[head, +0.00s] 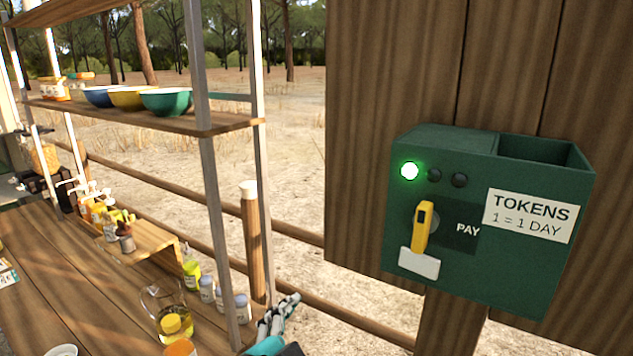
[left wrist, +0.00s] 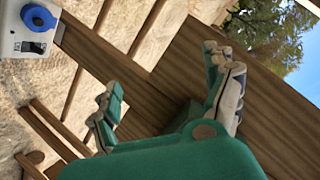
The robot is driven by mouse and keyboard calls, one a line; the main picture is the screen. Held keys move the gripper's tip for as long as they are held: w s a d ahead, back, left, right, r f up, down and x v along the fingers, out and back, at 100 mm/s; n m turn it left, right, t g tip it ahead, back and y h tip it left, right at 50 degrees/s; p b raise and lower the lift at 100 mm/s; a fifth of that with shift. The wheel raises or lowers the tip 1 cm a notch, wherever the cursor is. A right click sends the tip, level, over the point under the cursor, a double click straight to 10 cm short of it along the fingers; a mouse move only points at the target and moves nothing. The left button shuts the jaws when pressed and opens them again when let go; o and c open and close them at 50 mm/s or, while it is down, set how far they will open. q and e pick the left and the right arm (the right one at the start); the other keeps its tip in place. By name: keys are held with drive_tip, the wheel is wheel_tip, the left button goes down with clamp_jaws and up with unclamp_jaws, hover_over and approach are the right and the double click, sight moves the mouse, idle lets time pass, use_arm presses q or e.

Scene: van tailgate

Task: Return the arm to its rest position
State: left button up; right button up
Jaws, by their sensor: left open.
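My left gripper (head: 279,318) shows low in the middle of the head view, its teal and pale fingers beside the shelf post. In the left wrist view the same gripper (left wrist: 165,78) has its fingers spread wide, with nothing between them. Wooden planks and sandy ground lie behind the fingers. Most of the arm is outside the head view. My right gripper is in neither view.
A green token box (head: 460,285) with a lit green lamp and yellow lever (head: 423,228) hangs on a wooden panel. A wooden counter (head: 75,290) holds a glass jug (head: 160,300) and bottles; a shelf (head: 190,122) carries bowls. A blue-knobbed white box (left wrist: 25,42) shows top left.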

use_arm(q)
drive_tip(key=s+a+f+n+g+y, duration=0.25)
drive_tip(key=a+f, duration=0.25)
drive_tip(key=f, duration=0.4)
drive_tip(key=s+a+f+n+g+y, duration=0.1)
drive_tip(key=s+a+f+n+g, duration=0.15)
drive_tip(key=a+f+n, duration=0.4)
drive_tip(key=s+a+f+n+g+y, duration=0.1)
drive_tip(key=s+a+f+g, duration=0.1)
drive_tip(key=s+a+f, duration=0.35)
drive_tip(key=s+a+f+n+g+y, duration=0.1)
drive_tip(key=s+a+f+n, duration=0.1)
drive_tip(key=s+f, duration=0.6)
wheel_tip(320, 180, down, 26)
drive_tip(key=s+g, duration=0.2)
drive_tip(key=s+a+f+b, duration=0.1)
drive_tip(key=s+a+f, duration=0.1)
drive_tip(key=s+f, duration=0.6)
drive_tip(key=s+a+f+g, duration=0.1)
drive_tip(key=s+f, duration=0.7)
drive_tip(key=f, duration=0.2)
drive_tip(key=shift+s+a+f+m+b, duration=0.3)
drive_tip(key=shift+a+b, duration=0.05)
